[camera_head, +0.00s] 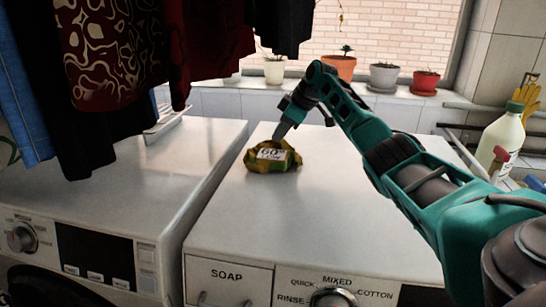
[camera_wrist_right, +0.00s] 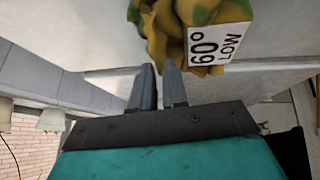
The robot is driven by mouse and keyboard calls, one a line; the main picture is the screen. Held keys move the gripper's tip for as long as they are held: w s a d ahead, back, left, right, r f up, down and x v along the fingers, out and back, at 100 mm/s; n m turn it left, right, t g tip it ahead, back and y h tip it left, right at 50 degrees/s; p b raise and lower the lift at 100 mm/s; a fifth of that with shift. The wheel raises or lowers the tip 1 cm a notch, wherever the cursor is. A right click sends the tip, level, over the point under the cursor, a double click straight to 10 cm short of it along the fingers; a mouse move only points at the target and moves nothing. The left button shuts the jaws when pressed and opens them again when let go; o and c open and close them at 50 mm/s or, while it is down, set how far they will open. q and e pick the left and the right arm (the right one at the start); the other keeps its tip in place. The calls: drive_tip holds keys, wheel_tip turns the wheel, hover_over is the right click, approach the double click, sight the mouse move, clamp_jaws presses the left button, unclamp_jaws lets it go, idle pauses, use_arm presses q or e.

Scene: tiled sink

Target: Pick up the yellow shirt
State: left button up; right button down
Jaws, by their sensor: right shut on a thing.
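The yellow shirt (camera_head: 254,163) is a small crumpled yellow-green bundle with a white tag reading "60°", on top of the right-hand washing machine. In the right wrist view the shirt (camera_wrist_right: 160,38) is at the top, its white tag to the right. My right gripper (camera_head: 279,138) reaches down to the shirt's upper back edge from the right. In the right wrist view its two fingers (camera_wrist_right: 159,72) are close together, shut on a bit of the shirt. The exact pinch point is partly hidden by cloth. My left gripper is not in view.
The right machine top (camera_head: 330,215) is mostly clear around the shirt. A second machine (camera_head: 110,195) stands to the left, with dark clothes (camera_head: 120,50) hanging above it. Flower pots (camera_head: 383,78) line the sill. A white bottle (camera_head: 500,138) stands at the right.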

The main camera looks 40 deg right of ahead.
drive_tip(key=shift+r, duration=0.1)
idle(0.3)
wheel_tip(320, 180, up, 3)
drive_tip(key=shift+w+f, duration=0.1)
drive_tip(key=shift+f, duration=0.05)
drive_tip(key=shift+s+d+r, duration=0.15)
drive_tip(key=shift+s+r, duration=0.05)
drive_tip(key=shift+s, duration=0.1)
drive_tip(key=s+d+b, duration=0.2)
drive_tip(key=s+d, duration=0.1)
drive_tip(key=s, duration=0.5)
drive_tip(key=s+d+b, duration=0.3)
drive_tip(key=s, duration=0.5)
drive_tip(key=shift+s+d, duration=0.15)
